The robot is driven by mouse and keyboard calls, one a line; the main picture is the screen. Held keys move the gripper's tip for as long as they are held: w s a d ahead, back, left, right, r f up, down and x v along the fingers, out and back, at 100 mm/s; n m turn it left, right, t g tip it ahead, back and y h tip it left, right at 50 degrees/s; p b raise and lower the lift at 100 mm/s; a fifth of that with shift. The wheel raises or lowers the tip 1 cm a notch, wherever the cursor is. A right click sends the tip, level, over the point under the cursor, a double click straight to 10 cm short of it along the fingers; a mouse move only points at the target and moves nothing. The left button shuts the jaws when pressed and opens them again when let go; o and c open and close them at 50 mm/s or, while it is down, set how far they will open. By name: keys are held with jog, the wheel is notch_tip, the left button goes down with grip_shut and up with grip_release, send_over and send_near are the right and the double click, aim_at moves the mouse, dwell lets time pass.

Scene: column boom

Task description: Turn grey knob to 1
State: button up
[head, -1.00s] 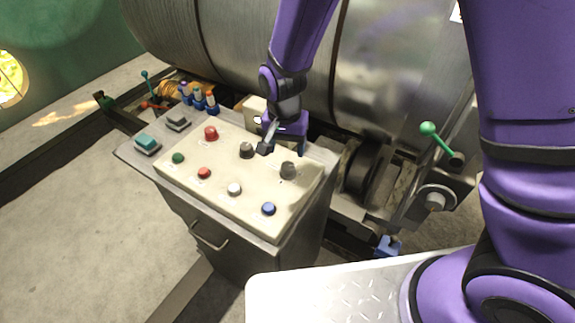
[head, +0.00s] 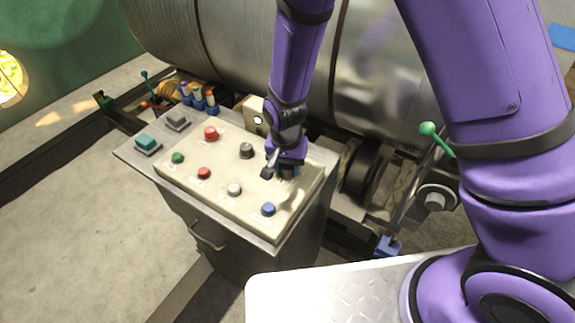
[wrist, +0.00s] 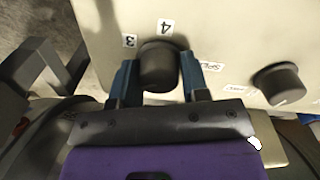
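The grey knob (wrist: 158,64) is on the cream panel, with labels 3 and 4 printed beside it in the wrist view. My gripper (wrist: 158,76) has its two blue fingers apart, one on each side of this knob. I cannot tell whether either finger touches it. In the head view my gripper (head: 280,172) is over the right part of the panel and hides this knob. The knob's pointer and label 1 are not visible. A second dark knob (wrist: 280,83) sits to the right in the wrist view, and left of my gripper in the head view (head: 246,150).
The cream panel (head: 215,180) also carries a red button (head: 211,133), a green button (head: 178,158), a smaller red button (head: 204,173), a white button (head: 234,189) and a blue button (head: 268,209). A large metal drum (head: 240,50) stands behind. A green-topped lever (head: 430,130) is at right.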

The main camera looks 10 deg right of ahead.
jog(key=c, duration=0.4)
jog(key=shift+n, duration=0.4)
jog(key=n, duration=0.5)
jog(key=shift+n, duration=0.3)
jog(key=n, duration=0.5)
jog(key=shift+n, duration=0.3)
jog(key=o, duration=0.9)
